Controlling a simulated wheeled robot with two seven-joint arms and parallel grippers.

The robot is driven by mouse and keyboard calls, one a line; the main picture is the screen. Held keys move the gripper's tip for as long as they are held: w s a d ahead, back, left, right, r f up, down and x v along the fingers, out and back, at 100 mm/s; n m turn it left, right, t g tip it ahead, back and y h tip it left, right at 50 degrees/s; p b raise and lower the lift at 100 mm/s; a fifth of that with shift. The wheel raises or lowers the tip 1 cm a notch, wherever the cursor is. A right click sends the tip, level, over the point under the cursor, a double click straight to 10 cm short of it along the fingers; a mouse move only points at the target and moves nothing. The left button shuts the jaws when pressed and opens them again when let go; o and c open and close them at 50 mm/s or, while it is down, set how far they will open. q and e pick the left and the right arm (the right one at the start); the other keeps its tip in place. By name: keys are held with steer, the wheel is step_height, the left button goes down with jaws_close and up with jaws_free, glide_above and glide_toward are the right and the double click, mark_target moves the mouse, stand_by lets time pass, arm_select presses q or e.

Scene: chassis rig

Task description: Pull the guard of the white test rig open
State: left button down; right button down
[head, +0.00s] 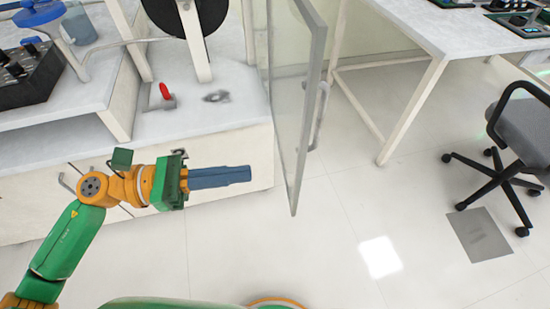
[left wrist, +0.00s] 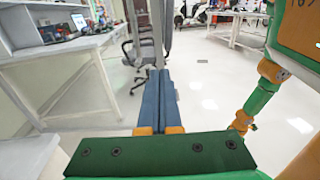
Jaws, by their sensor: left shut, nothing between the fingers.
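The guard of the white test rig (head: 258,160) is a clear panel (head: 290,110) in a grey frame. In the head view it stands swung out from the rig, its free edge toward me. A grey bar handle (head: 320,115) is on its right face. My left gripper (head: 250,174) is shut and empty, its blue fingers pointing right, in front of the rig and left of the panel's lower part. A gap shows between fingertips and panel. In the left wrist view the shut fingers (left wrist: 158,72) point toward an upright grey frame. My right gripper is not in view.
A red lever (head: 165,92) and black disc stand on the rig. A white table (head: 430,35) with devices is at the upper right. A black-grey wheeled chair (head: 520,130) is at the right. The floor between guard and chair is clear.

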mark_target(299, 167)
arm_select(q)
steer(key=d+p, duration=0.1)
steer(key=d, duration=0.2)
steer(key=w+d+p, duration=0.1)
steer(key=d, duration=0.2)
steer(key=shift+w+d+r, duration=0.15)
steer(key=shift+r, duration=0.05)
steer(key=shift+w+d+f, duration=0.1)
steer(key=shift+d+f, duration=0.05)
steer(key=shift+d, duration=0.35)
